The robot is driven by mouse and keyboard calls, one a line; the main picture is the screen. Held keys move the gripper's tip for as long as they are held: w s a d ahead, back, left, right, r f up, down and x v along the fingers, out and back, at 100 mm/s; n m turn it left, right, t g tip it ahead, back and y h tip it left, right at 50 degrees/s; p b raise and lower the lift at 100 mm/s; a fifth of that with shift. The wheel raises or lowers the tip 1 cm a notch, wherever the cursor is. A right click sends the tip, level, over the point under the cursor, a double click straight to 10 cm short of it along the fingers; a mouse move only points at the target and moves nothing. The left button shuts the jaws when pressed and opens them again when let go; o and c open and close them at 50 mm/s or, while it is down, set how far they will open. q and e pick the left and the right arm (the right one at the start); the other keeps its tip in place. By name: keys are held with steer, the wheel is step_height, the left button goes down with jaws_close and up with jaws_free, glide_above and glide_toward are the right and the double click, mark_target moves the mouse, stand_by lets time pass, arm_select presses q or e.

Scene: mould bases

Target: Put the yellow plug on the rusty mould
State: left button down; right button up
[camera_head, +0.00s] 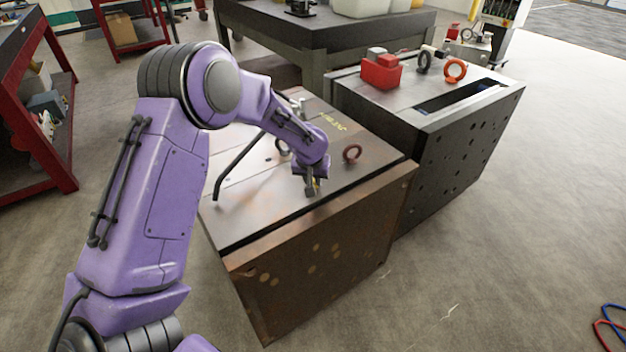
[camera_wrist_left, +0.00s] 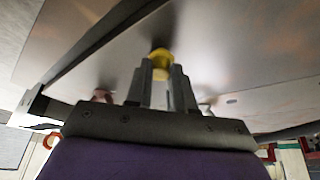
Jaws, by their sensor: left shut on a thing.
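The rusty mould (camera_head: 318,262) is a large brown block with a flat metal top, in the middle of the head view. My left gripper (camera_head: 311,188) is over its top, near the front edge, fingers pointing down. In the left wrist view my left gripper (camera_wrist_left: 158,72) is shut on the yellow plug (camera_wrist_left: 161,62), which shows between the fingertips. The plug is close to the flat mould top (camera_wrist_left: 215,50); I cannot tell whether it touches. In the head view the fingers hide the plug. My right gripper is not in view.
A rusty lifting ring (camera_head: 352,153) stands on the mould top right of my gripper. A dark bar (camera_head: 238,168) slants at left. Behind right, a grey mould (camera_head: 440,150) carries a red box (camera_head: 381,72) and an orange ring (camera_head: 455,70). The floor at right is mostly clear.

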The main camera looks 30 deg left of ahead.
arm_select(q)
steer(key=shift+f, duration=0.4)
steer(key=shift+f, duration=0.1)
steer(key=c, duration=1)
jaws_free()
steer(key=shift+f, duration=0.1)
steer(key=shift+r, duration=0.35)
steer(key=v, duration=1.1)
steer(key=shift+s+r, duration=0.2)
steer(key=shift+r, duration=0.15)
